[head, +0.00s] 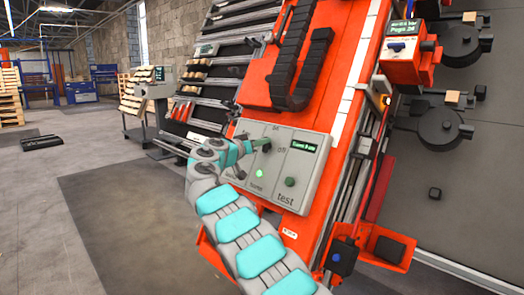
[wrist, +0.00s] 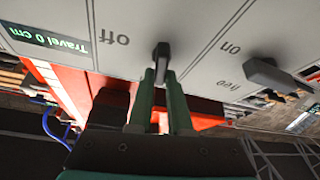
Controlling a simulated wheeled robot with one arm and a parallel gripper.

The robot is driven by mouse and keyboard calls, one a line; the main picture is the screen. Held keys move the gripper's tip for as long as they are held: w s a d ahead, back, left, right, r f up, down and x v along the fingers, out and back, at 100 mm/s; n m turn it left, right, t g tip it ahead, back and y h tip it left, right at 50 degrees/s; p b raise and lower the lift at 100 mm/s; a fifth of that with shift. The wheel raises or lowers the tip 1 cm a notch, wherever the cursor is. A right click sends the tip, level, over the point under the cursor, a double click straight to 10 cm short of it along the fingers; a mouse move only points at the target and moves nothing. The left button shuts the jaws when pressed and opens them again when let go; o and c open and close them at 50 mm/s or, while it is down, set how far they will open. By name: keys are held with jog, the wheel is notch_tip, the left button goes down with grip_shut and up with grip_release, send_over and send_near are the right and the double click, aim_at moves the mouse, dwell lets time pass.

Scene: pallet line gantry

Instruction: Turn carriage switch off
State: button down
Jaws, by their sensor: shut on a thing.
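The carriage switch is a small black lever (wrist: 162,55) on a grey control panel (head: 300,160). In the wrist view the word "off" is printed to its left and "on" to its right. The lever stands roughly upright in the picture between them; I cannot tell which position it is set to. My gripper (wrist: 162,82) has two green fingers, one on each side of the lever, and is shut on it. In the head view my gripper (head: 258,143) reaches the panel's upper left part, and the fingers partly cover the switch.
A display (wrist: 48,38) reads "Travel 0 cm". Another black switch (wrist: 275,76) is beside the word "free". A lit green button (head: 259,174) and a dark green button (head: 290,182) are lower on the panel. A black cable chain (head: 290,60) lies on the orange gantry above.

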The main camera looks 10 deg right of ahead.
jog(key=n+t+y, duration=0.1)
jog(key=n+y, duration=0.1)
jog(key=n, duration=0.2)
jog(key=shift+r+n, duration=0.15)
jog(key=shift+n, duration=0.25)
jog(key=n+y+p, duration=0.2)
jog(key=n+p, duration=0.2)
jog(key=p, duration=0.1)
jog(key=n+y+p, duration=0.2)
jog(key=n+p, duration=0.2)
jog(key=p, duration=0.1)
jog(key=n+g+y+p, duration=0.1)
jog(key=n+p, duration=0.3)
jog(key=p, duration=0.2)
jog(key=shift+w+a+f+y, duration=0.1)
jog(key=shift+a+f+y, duration=0.1)
jog(key=shift+a+y, duration=0.15)
jog(key=shift+f+p, duration=0.1)
jog(key=shift+p, duration=0.3)
jog(key=shift+f+n, duration=0.1)
jog(key=shift+n, duration=0.2)
jog(key=c, duration=0.8)
grip_release()
jog(key=shift+c, duration=0.2)
